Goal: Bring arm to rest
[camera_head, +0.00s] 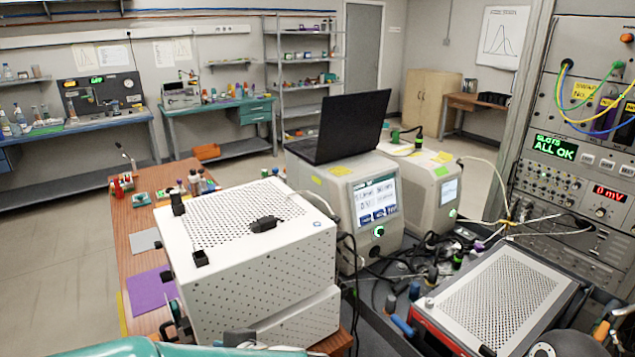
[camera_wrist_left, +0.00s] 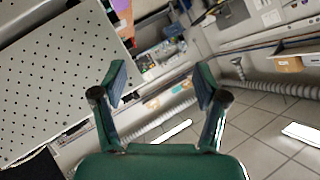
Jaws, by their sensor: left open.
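My left gripper (camera_wrist_left: 160,82) shows in the left wrist view with its two green and dark fingers spread well apart. Nothing is between the fingers. It hangs over open floor beside a white perforated box (camera_wrist_left: 60,70), not touching it in this view. In the head view, only a teal part of my own arm shows at the bottom left edge; the gripper's fingers cannot be made out there.
A white perforated machine (camera_head: 240,215) stands on the wooden bench (camera_head: 125,240). A black laptop (camera_head: 350,125) sits on a grey instrument (camera_head: 365,195). Cables run beside another perforated unit (camera_head: 505,290) at the right. Tiled floor (camera_head: 60,270) lies clear at the left.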

